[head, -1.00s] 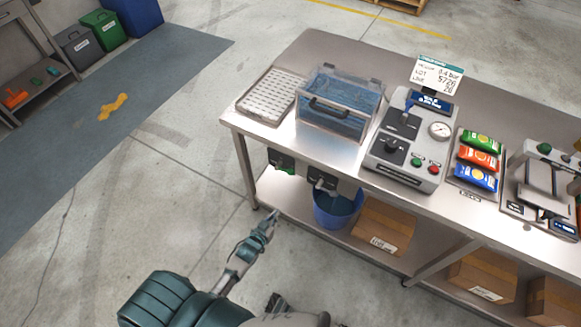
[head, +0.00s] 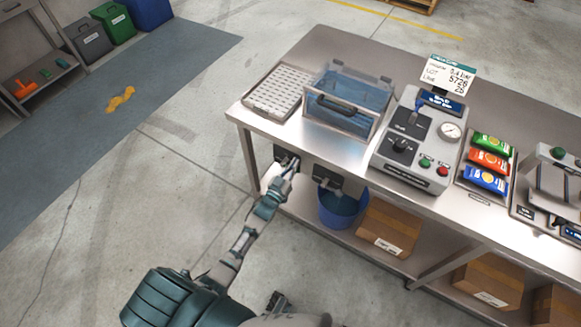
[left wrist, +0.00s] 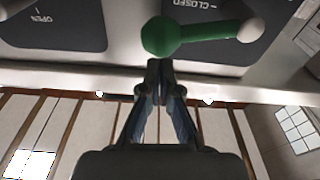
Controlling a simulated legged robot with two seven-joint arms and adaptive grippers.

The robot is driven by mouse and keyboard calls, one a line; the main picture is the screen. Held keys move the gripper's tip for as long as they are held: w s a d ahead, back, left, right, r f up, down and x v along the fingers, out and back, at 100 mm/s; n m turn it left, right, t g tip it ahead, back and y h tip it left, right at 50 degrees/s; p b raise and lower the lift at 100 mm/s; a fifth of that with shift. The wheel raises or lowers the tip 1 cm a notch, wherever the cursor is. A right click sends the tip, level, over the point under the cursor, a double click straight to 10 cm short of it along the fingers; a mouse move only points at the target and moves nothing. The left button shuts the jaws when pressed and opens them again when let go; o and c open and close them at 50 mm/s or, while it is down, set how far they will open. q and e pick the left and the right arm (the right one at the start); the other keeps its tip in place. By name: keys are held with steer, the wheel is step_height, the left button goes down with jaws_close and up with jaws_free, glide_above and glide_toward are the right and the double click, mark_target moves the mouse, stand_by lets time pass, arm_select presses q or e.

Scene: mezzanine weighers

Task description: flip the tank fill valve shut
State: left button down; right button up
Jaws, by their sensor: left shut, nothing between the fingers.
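Two dark valve plates hang under the table's front edge. The left plate (head: 281,153) is partly hidden by my left gripper (head: 287,168); the right plate (head: 328,180) is clear of it. I cannot read which is the tank fill valve in the head view.
On the table (head: 345,160) stand a clear tank of blue water (head: 345,98), a white perforated tray (head: 278,92) and a grey control box (head: 415,140). Below are a blue bucket (head: 342,212) and a cardboard box (head: 388,228).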

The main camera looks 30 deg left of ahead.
mark_target(297, 172)
arm_select(q)
steer(key=shift+s+f, duration=0.2)
steer(key=shift+f, duration=0.55)
arm_select(e)
steer(key=shift+w+r, duration=0.15)
steer(key=shift+r, duration=0.3)
steer(key=shift+a, duration=0.1)
arm_select(q)
steer(key=shift+d+f, duration=0.15)
steer(key=shift+s+d+f+m+b, duration=0.1)
steer(key=shift+d+f+m+b, duration=0.3)
steer(key=shift+f+m, duration=0.4)
arm_select(e)
steer(key=shift+w+r, duration=0.2)
steer(key=shift+r, duration=0.5)
arm_select(q)
steer(key=shift+f, duration=0.15)
